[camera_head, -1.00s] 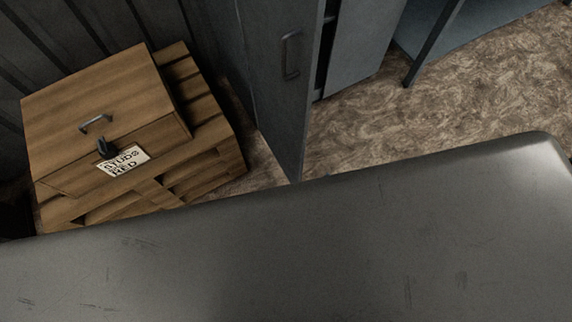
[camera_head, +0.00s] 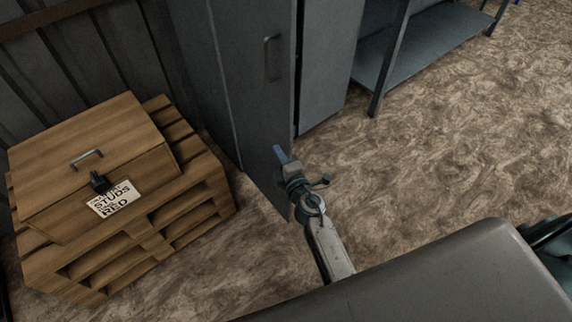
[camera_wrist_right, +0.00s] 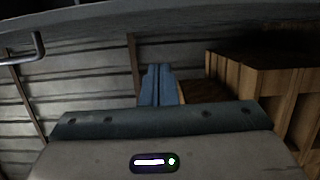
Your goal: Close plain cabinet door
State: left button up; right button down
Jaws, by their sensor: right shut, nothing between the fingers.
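The plain grey cabinet door (camera_head: 234,72) stands open in the head view, with a bar handle (camera_head: 273,58) on its face. Its free edge points toward me, and a dark gap shows between it and the cabinet body (camera_head: 328,75). My right gripper (camera_head: 281,154) is in front of the lower part of the door, near its free edge. I cannot tell whether it touches the door. In the right wrist view its blue fingers (camera_wrist_right: 158,85) are together and hold nothing. My left gripper is not in view.
A wooden crate (camera_head: 88,150) with a label and padlock sits on pallets (camera_head: 165,235) left of the door; wood also shows in the wrist view (camera_wrist_right: 265,65). A grey-blue shelf bench (camera_head: 425,55) stands at the back right. The patterned floor (camera_head: 440,140) is clear.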

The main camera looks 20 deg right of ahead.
aim_at(286, 140)
jog(key=shift+w+d, duration=0.9)
jog(key=shift+w, duration=0.25)
jog(key=shift+w+d, duration=0.85)
jog(key=shift+w, duration=0.25)
